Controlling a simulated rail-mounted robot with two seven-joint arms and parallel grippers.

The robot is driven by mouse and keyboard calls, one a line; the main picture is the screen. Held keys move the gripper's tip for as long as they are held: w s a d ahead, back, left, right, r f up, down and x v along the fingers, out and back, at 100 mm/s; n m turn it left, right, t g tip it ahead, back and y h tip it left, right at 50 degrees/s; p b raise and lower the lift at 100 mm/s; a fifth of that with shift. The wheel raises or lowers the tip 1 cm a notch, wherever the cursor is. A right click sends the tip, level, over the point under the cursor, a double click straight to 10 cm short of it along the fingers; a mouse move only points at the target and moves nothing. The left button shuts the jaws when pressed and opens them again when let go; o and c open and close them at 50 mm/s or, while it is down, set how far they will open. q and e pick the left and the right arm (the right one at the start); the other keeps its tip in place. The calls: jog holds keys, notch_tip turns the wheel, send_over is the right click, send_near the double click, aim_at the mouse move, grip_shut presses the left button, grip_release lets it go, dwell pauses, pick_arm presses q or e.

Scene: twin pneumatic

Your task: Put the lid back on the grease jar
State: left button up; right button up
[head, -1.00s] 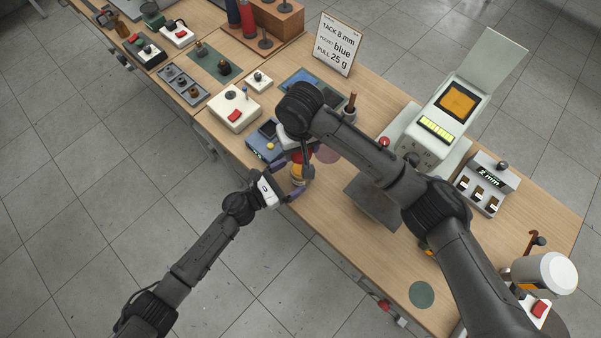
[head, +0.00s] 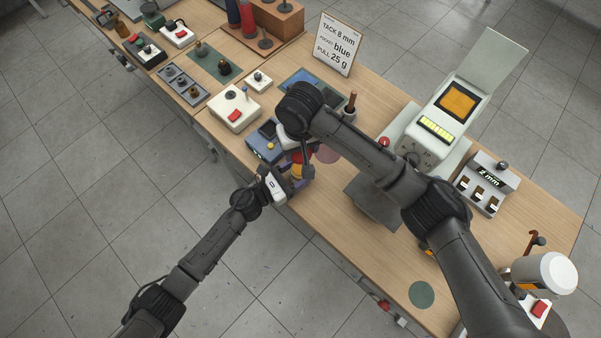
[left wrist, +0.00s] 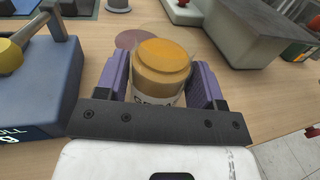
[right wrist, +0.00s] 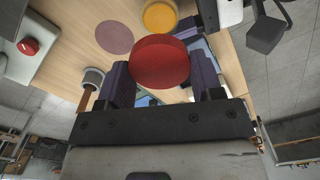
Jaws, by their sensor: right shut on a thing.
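The grease jar (left wrist: 155,88) stands upright on the bench, open, with orange-yellow grease showing at its top and a partly hidden label. It also shows in the head view (head: 297,171) and at the top of the right wrist view (right wrist: 160,17). My left gripper (left wrist: 160,80) is open, its purple fingers on either side of the jar; whether they touch it is unclear. The red lid (right wrist: 160,62) is held between the fingers of my right gripper (right wrist: 162,75), off the jar and close to it. In the head view my right wrist partly covers the lid (head: 301,157).
A blue device (head: 263,145) stands close to the jar on the left. A pink round mark (right wrist: 114,37) lies on the bench nearby. A cup with a brown handle (head: 349,108) and a grey machine (head: 434,130) stand to the right. The bench's front edge is close to the jar.

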pick_arm(q)
jog(key=c, duration=0.7)
jog(key=shift+c, duration=0.2)
pick_arm(e)
send_over(300, 168)
jog(key=shift+f, duration=2.5)
jog(key=shift+f, duration=0.85)
jog(key=shift+f, duration=0.6)
pick_arm(q)
grip_shut()
pick_arm(e)
jog(key=m, duration=0.2)
jog(key=shift+m, duration=0.3)
jog(key=m, duration=1)
jog(key=shift+d, duration=0.1)
